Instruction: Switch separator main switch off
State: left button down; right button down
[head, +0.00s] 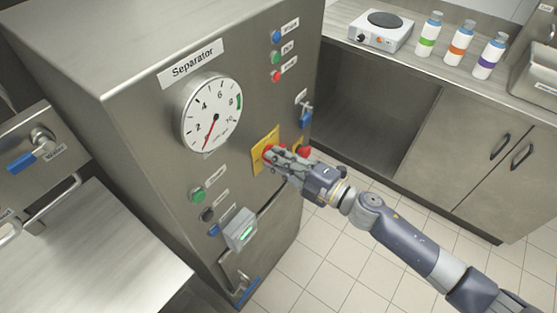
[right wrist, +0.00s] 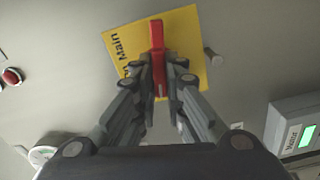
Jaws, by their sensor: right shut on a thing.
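The separator (head: 140,110) is a tall steel cabinet with a round gauge (head: 211,113) on its front; the gauge's red needle points to the low end. The main switch has a yellow plate (head: 259,158), and its red handle (right wrist: 157,50) shows in the right wrist view. My right gripper (head: 272,155) is at the switch, its fingers on both sides of the red handle and shut on it. The fingers hide part of the handle and plate. The right gripper also shows in the right wrist view (right wrist: 160,85). My left gripper is not in view.
Green (head: 197,195), black and blue buttons and a grey box with a green display (head: 240,230) sit below the switch. A blue-handled valve (head: 306,112) is to its right. A counter with a hot plate (head: 381,30) and several bottles stands behind.

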jog(key=shift+f+n+b, duration=0.15)
jog(key=shift+n+b, duration=0.15)
jog(key=shift+n, duration=0.8)
jog(key=c, duration=1.7)
grip_release()
jog(key=shift+o, duration=0.2)
jog(key=v, duration=1.2)
jog(key=shift+d, duration=0.1)
